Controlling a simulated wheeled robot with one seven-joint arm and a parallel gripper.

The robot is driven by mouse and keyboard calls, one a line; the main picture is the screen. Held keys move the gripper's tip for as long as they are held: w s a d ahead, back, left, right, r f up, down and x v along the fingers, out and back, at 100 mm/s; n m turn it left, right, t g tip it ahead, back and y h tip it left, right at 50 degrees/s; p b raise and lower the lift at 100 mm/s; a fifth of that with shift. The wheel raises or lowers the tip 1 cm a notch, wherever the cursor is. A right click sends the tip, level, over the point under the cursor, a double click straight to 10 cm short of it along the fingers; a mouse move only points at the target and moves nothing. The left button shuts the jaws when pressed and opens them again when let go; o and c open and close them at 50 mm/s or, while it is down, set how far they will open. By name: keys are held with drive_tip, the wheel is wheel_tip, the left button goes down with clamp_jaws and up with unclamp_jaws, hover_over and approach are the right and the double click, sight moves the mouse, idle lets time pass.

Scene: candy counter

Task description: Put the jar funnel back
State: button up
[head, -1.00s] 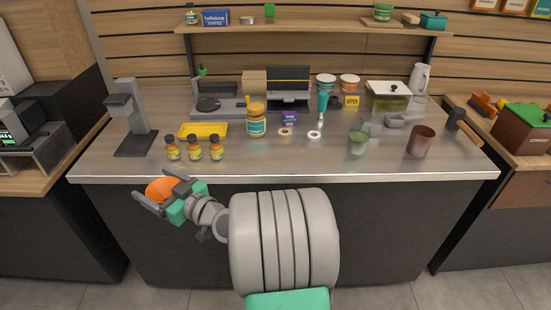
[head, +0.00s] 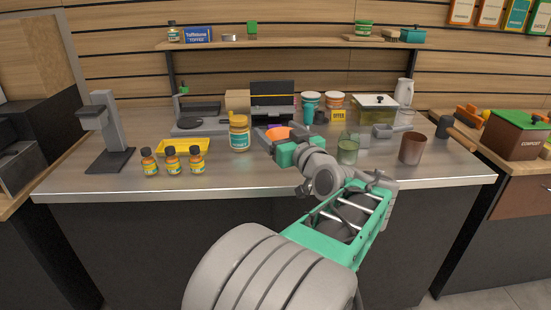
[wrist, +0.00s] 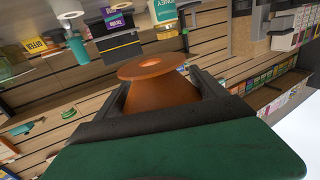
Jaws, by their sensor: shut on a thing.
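The jar funnel, an orange cone with a flared rim, shows in the head view (head: 279,132) and large in the wrist view (wrist: 158,88). My gripper (head: 273,137) is shut on it, with dark fingers on both sides of its body in the wrist view. It holds the funnel over the middle of the counter (head: 238,172), right of the honey jar (head: 239,136) and left of the green glass (head: 348,150). I cannot tell the exact height above the counter. My gripper and arm hide the counter behind the funnel.
Several amber bottles (head: 171,160) stand at the front left by a yellow tray (head: 190,146). A copper cup (head: 412,148) and a metal scoop (head: 383,131) are to the right. A scale and a dark machine stand behind. The front middle edge of the counter is clear.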

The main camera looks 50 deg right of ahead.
drive_tip(key=w+d+f, duration=0.1)
drive_tip(key=f, duration=0.1)
drive_tip(key=w+d+f, duration=0.4)
drive_tip(key=f, duration=0.1)
drive_tip(key=shift+w+d, duration=0.2)
drive_tip(key=shift+w, duration=0.05)
drive_tip(key=shift+w+d+f+b, duration=0.15)
drive_tip(key=shift+f+b, duration=0.3)
drive_tip(key=shift+f, duration=1.25)
drive_tip(key=shift+f, duration=0.2)
drive_tip(key=o, duration=1.3)
